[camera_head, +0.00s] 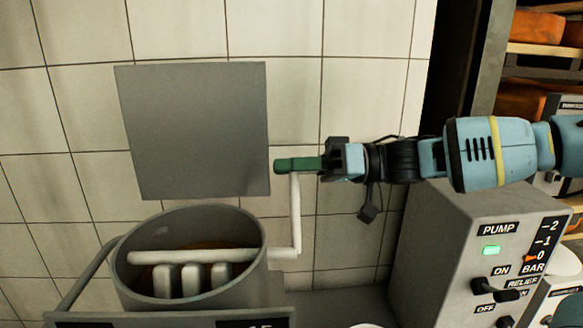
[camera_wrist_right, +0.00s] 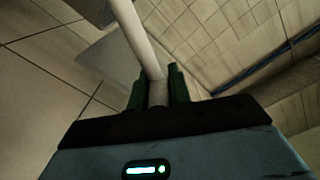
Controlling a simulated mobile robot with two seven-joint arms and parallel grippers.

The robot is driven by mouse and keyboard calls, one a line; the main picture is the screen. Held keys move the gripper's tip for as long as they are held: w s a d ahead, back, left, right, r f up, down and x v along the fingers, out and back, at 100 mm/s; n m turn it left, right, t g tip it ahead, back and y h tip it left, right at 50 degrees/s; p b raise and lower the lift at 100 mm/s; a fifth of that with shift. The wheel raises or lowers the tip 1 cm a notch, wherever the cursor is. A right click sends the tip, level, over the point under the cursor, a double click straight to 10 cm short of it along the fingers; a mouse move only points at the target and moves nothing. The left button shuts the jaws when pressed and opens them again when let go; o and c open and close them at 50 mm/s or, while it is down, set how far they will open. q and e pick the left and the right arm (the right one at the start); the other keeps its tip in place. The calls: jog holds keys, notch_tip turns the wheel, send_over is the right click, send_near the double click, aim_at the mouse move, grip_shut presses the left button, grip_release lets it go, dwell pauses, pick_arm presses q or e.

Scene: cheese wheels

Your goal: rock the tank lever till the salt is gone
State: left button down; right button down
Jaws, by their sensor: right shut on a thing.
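The tank (camera_head: 262,240) is a grey round vessel at the lower left of the head view. A white shaft with several paddles (camera_head: 192,279) crosses its mouth, over brownish-orange contents. I cannot make out any salt. The white cranked tank lever (camera_head: 296,215) leaves the tank's right side and its arm stands upright. My right gripper (camera_head: 297,165) is shut on the lever's upper end with its green fingers. The right wrist view shows the white lever (camera_wrist_right: 140,40) between the two fingers (camera_wrist_right: 159,90). My left gripper is not in view.
A grey pump box (camera_head: 425,230) stands at the right, with a lit green lamp, a switch and a red pointer near 0 on its BAR scale. A blank grey panel (camera_head: 195,130) is on the tiled wall behind the tank. Shelves with orange cheese wheels (camera_head: 535,27) are at the upper right.

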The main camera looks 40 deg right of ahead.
dwell(0.4)
jog(key=c, duration=1.3)
grip_release()
jog(key=shift+w+d+f, duration=0.1)
jog(key=shift+w, duration=0.05)
jog(key=shift+s+d+r, duration=0.2)
jog(key=shift+s+d, duration=0.1)
jog(key=shift+d, duration=0.1)
pick_arm(q)
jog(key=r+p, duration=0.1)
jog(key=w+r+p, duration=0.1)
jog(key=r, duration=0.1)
jog(key=shift+p, duration=0.4)
pick_arm(e)
jog(key=v, duration=0.6)
jog(key=shift+s+d+f, duration=0.15)
jog(key=shift+s+d, duration=0.1)
jog(key=shift+d, duration=0.05)
